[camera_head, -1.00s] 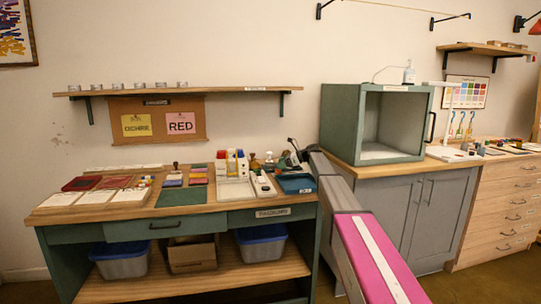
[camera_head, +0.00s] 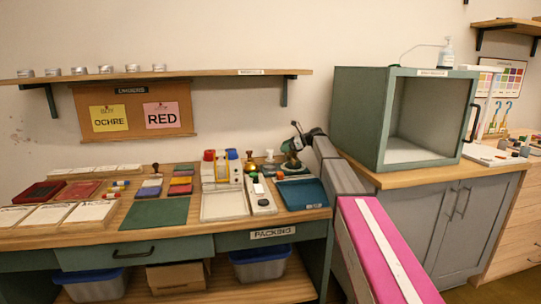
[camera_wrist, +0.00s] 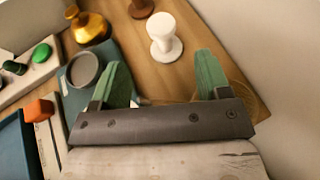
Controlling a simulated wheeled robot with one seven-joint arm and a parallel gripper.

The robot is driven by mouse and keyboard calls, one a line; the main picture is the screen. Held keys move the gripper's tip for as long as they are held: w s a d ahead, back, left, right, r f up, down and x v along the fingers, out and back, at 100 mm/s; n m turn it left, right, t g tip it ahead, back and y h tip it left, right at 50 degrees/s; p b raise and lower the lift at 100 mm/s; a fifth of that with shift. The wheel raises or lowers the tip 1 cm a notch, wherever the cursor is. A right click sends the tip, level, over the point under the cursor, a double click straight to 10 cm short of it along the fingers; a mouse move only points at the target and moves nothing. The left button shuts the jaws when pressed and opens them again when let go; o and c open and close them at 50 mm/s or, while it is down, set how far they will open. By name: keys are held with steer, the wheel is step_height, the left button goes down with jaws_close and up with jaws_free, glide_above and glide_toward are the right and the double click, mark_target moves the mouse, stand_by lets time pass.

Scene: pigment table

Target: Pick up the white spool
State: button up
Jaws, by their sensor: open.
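The white spool (camera_wrist: 163,34) stands upright on the wooden table top in the wrist view, with a round top flange and a wider base. It also shows small in the head view (camera_head: 269,157), behind the blue tray. My gripper (camera_wrist: 163,72) has its two green fingers spread wide with nothing between them. The spool lies just beyond the fingertips, roughly centred between them and apart from both. In the head view my gripper (camera_head: 294,149) is over the back right of the packing table, small and partly hidden by my arm.
A gold-coloured stamp-like piece (camera_wrist: 90,26) stands left of the spool, and a brown piece (camera_wrist: 141,7) stands behind it. A grey round dish (camera_wrist: 84,69) is beside the left finger. A blue tray (camera_head: 302,193) lies in front. The table is bare right of the spool.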

mark_target(270, 156)
steer(key=shift+w, duration=0.25)
steer(key=shift+a+f, duration=0.1)
steer(key=shift+a, duration=0.15)
steer(key=x, duration=1)
steer(key=shift+a, duration=0.15)
steer(key=c, duration=1)
